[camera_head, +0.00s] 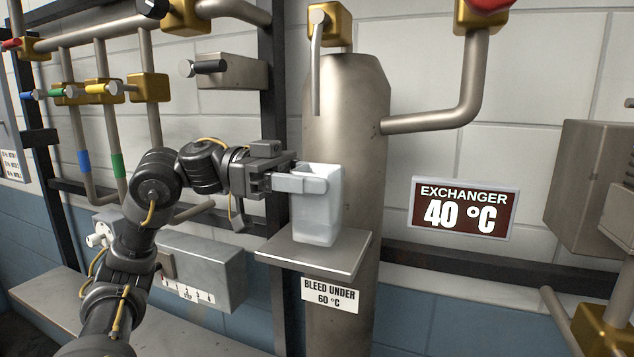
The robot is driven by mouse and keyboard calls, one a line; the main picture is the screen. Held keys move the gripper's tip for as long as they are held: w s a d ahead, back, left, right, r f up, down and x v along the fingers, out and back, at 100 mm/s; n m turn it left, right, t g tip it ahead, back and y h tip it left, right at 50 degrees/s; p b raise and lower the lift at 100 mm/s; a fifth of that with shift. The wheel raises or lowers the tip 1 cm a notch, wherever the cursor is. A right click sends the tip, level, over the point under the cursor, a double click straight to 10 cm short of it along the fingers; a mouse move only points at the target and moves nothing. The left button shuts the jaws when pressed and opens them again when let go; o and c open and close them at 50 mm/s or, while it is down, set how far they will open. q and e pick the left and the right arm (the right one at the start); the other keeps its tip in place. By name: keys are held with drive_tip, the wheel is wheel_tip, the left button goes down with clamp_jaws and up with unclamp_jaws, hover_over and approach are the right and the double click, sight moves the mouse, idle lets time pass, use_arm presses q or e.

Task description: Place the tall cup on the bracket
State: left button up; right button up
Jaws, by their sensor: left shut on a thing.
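The tall cup (318,222) is pale, whitish and square-sided, and it is upright. The bracket (318,256) is a flat grey metal plate in front of the tall metal cylinder. The cup's base appears to be on the plate or just above it; I cannot tell whether they touch. My left gripper (302,183) comes in from the left and is shut on the upper part of the cup. One finger shows across the cup's near side; the other is hidden. My right gripper is not in view.
The metal cylinder (345,120) stands right behind the cup. A label (331,294) reading "BLEED UNDER 60 °C" is below the bracket. A display (464,208) reads "EXCHANGER 40 °C". A grey box (205,268) is on the lower left. Pipes and valves are at upper left.

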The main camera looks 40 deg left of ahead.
use_arm(q)
drive_tip(key=shift+a+f, duration=0.1)
drive_tip(key=shift+f, duration=0.35)
drive_tip(key=shift+f, duration=0.3)
drive_tip(key=o, duration=1)
drive_tip(key=shift+r, duration=0.15)
